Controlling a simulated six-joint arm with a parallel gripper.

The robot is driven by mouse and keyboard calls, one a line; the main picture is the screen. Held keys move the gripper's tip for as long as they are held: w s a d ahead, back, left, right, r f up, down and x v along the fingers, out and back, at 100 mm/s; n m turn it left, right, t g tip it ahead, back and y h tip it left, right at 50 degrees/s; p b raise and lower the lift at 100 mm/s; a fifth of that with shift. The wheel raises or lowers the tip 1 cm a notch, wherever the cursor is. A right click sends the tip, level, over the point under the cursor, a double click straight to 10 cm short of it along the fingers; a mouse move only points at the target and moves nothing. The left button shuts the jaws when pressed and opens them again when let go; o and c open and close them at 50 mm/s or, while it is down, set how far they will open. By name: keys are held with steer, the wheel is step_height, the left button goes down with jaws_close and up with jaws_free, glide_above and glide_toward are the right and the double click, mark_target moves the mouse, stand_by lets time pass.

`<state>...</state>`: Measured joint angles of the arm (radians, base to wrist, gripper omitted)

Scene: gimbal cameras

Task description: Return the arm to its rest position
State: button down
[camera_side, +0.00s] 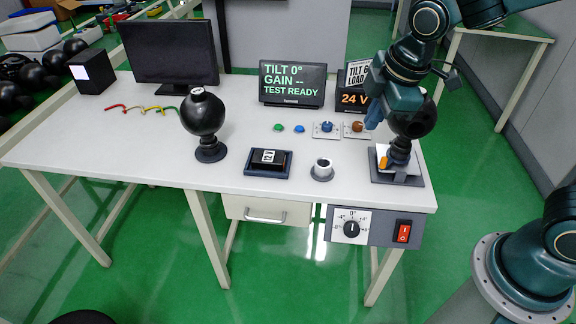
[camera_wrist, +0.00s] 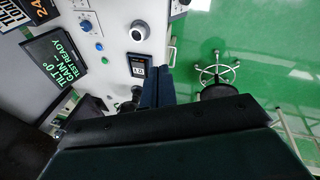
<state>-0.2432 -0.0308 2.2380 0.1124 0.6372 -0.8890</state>
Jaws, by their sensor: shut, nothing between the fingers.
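My gripper (camera_side: 373,117) hangs above the right part of the white table, in front of the small display signs. In the wrist view its two dark blue fingers (camera_wrist: 157,86) lie together, shut and empty. In the side view a black ball camera (camera_side: 411,118) on a gimbal stand with a grey base (camera_side: 412,180) is right beside and partly behind my gripper; I cannot tell whether they touch. The arm comes in from the upper right.
On the table (camera_side: 150,158) stand another black ball camera (camera_side: 202,113), a monitor (camera_side: 170,52), a "TEST READY" display (camera_side: 292,84), a cradle with a dark block (camera_side: 268,160) and a white-topped cup (camera_side: 322,170). A dial (camera_side: 351,228) and red switch (camera_side: 403,232) sit on the front panel. The table's front left is clear.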

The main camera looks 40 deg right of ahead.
steer(key=s+d+r+m+t, duration=0.1)
steer(key=s+d+r+m, duration=0.2)
steer(key=s+m, duration=0.3)
steer(key=s+d+r+m+t, duration=0.1)
steer(key=s+d+r+m, duration=0.2)
steer(key=s+m, duration=0.3)
steer(key=s+r, duration=0.1)
steer(key=s, duration=0.3)
